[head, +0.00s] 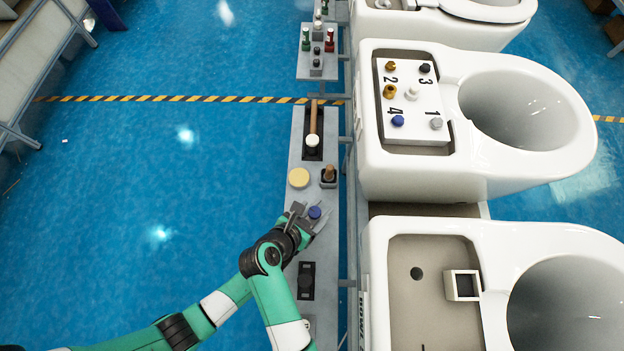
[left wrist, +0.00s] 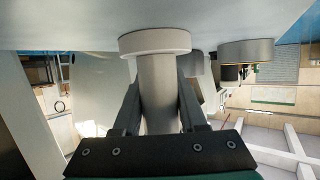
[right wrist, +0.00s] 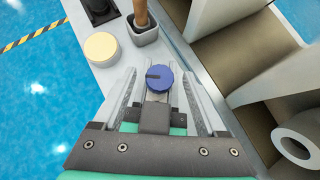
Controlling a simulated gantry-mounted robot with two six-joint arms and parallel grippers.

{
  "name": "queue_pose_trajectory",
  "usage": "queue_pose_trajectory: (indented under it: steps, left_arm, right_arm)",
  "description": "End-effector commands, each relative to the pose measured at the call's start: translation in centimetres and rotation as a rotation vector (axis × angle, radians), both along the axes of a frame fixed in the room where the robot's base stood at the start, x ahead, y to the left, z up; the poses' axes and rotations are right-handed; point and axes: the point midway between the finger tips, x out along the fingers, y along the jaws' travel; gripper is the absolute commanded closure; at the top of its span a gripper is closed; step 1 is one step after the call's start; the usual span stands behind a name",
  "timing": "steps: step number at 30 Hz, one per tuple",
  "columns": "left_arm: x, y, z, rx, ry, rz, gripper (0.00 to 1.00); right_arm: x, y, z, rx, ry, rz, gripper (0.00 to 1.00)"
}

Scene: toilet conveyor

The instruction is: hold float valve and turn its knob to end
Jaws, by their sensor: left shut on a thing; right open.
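In the left wrist view my left gripper (left wrist: 160,110) is shut on an upright grey shaft (left wrist: 158,78) with a pale round flange (left wrist: 155,42) at its top, against a pale surface overhead. I cannot tell whether this shaft is the float valve's lower end. The left gripper does not show in the head view. My right gripper (right wrist: 158,88) is open, with a round blue knob (right wrist: 160,80) between its fingers; the fingers look apart from it. In the head view the knob (head: 314,212) sits on the grey bench (head: 278,242), partly surrounded by the right gripper.
A cream disc (head: 299,178) and a brown-handled piece in a square cup (head: 328,177) stand just beyond the right gripper. White toilets (head: 378,165) line the right side. One tank holds a numbered plate (head: 412,100) with several coloured caps. Blue floor lies left of the bench.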

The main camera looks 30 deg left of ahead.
Motion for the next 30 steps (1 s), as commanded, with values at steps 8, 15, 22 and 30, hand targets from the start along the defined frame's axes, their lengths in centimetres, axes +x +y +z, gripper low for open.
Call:
queue_pose_trajectory:
  steps: [8,15,22,30]
  left_arm:
    - [0.00,0.00,0.00,0.000,0.000,0.000,1.00]
    - [0.00,0.00,0.00,0.000,0.000,0.000,1.00]
    - [0.00,0.00,0.01,0.000,0.000,0.000,1.00]
    - [0.00,-0.01,0.01,0.000,0.000,0.000,1.00]
  right_arm:
    - [0.11,0.02,-0.08,0.001,-0.001,0.001,0.29]
    - [0.09,0.01,-0.06,0.001,-0.001,0.001,0.72]
    - [0.09,0.01,-0.06,0.001,-0.001,0.001,1.00]
    - [0.09,-0.24,-0.12,0.002,0.001,0.123,1.00]
